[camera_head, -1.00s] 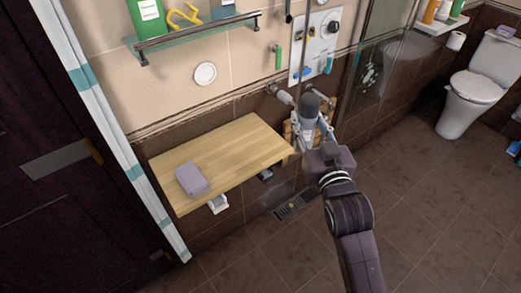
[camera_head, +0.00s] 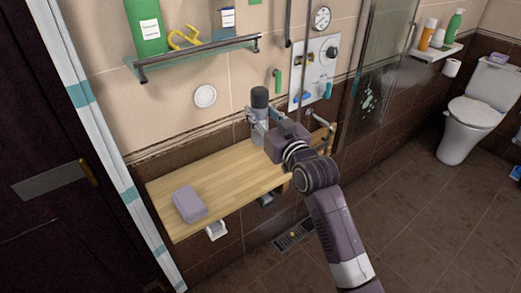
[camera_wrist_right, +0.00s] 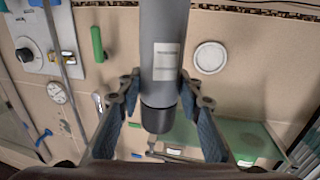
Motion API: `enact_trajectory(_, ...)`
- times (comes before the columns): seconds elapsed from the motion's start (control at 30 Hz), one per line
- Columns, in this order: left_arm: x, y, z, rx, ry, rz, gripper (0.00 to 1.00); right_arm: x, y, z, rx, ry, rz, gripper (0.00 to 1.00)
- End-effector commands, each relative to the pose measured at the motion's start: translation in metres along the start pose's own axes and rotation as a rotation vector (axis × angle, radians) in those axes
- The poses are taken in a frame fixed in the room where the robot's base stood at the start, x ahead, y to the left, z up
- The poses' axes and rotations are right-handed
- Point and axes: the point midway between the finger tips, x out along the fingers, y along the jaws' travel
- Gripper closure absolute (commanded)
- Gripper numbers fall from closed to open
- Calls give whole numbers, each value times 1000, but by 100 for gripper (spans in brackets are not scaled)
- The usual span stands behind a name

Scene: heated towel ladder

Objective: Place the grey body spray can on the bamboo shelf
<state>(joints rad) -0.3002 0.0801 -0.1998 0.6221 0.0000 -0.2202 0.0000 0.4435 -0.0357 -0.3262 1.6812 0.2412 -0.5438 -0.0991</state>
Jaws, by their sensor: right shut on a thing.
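The grey body spray can (camera_head: 260,100) is upright with its dark cap on top. My right gripper (camera_head: 259,128) is shut around its body, near the back right part of the bamboo shelf (camera_head: 232,178). My left gripper is not in view.
A lilac folded cloth or block (camera_head: 189,204) lies at the shelf's front left. A glass shelf (camera_head: 195,53) with bottles hangs on the wall above. A shower panel (camera_head: 315,70) is at the right. The middle of the bamboo shelf is clear.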

Motion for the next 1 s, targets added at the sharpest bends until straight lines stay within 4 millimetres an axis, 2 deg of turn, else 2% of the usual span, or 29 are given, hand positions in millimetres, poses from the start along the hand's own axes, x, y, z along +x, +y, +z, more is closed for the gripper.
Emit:
enact_trajectory(0.03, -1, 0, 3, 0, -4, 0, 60, 0, 0, 16, -1, -5, 1, 95)
enact_trajectory(0.1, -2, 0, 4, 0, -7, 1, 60, 0, 0, 33, 0, -4, 0, 95)
enact_trajectory(0.3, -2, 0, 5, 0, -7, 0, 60, 0, 0, 69, -1, 1, 1, 95)
enact_trajectory(0.47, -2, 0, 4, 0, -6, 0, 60, 0, 0, 81, -1, 2, 0, 95)
enact_trajectory(0.7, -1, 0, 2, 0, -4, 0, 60, 0, 0, 115, -2, 1, 0, 95)
enact_trajectory(1.0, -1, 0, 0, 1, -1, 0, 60, 0, 0, 119, -1, 4, 1, 95)
